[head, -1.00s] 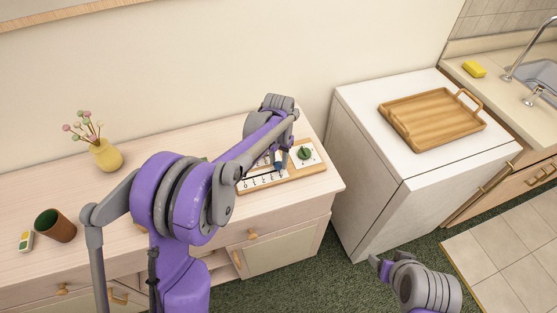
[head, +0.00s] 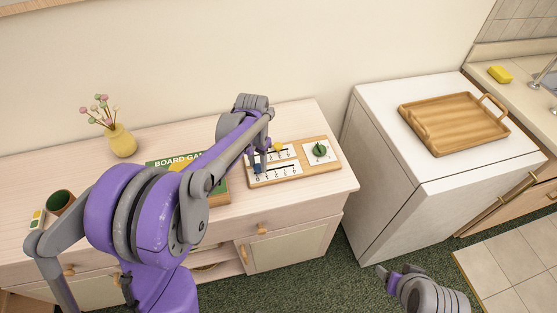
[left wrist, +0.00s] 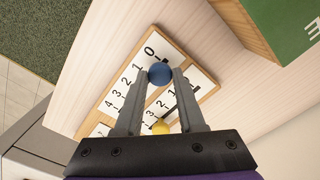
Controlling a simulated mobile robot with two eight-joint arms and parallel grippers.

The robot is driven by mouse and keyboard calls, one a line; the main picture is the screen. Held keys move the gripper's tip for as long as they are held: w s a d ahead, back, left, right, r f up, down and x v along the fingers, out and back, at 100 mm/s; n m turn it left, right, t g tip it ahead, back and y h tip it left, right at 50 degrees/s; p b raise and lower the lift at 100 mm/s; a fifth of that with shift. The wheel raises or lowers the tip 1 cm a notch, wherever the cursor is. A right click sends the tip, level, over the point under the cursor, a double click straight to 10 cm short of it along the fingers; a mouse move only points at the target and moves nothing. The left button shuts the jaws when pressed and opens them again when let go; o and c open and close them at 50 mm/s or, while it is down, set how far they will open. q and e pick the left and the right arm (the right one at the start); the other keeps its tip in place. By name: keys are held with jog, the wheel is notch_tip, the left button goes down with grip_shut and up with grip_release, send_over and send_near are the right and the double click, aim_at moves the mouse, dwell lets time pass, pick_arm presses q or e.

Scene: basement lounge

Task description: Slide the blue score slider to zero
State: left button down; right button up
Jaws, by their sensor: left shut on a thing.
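The score board (head: 295,174) is a wooden panel on the cabinet top with white number scales. The blue score slider (head: 257,167) is near the left, zero end of its scale. In the left wrist view, the blue knob (left wrist: 160,73) sits between the fingertips of my left gripper (left wrist: 160,76), close to the 0 and 1 marks; its exact mark is hard to tell. My left gripper (head: 257,158) is shut on this knob. My right gripper (head: 384,271) hangs low at the right, away from the board; its jaw state is unclear.
A yellow knob (head: 278,147) on a second scale and a green knob (head: 320,150) are on the same board. A green board game box (head: 166,162) lies just left of it. A wooden tray (head: 455,122) rests right.

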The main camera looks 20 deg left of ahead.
pick_arm(q)
jog(key=shift+s+a, duration=0.3)
jog(key=shift+a, duration=0.2)
jog(key=c, duration=0.5)
grip_release()
jog(key=shift+s+a, duration=0.1)
jog(key=shift+a, duration=0.05)
jog(key=shift+r, duration=0.1)
jog(key=shift+r, duration=0.3)
notch_tip(320, 180, up, 10)
jog(key=shift+p, duration=0.3)
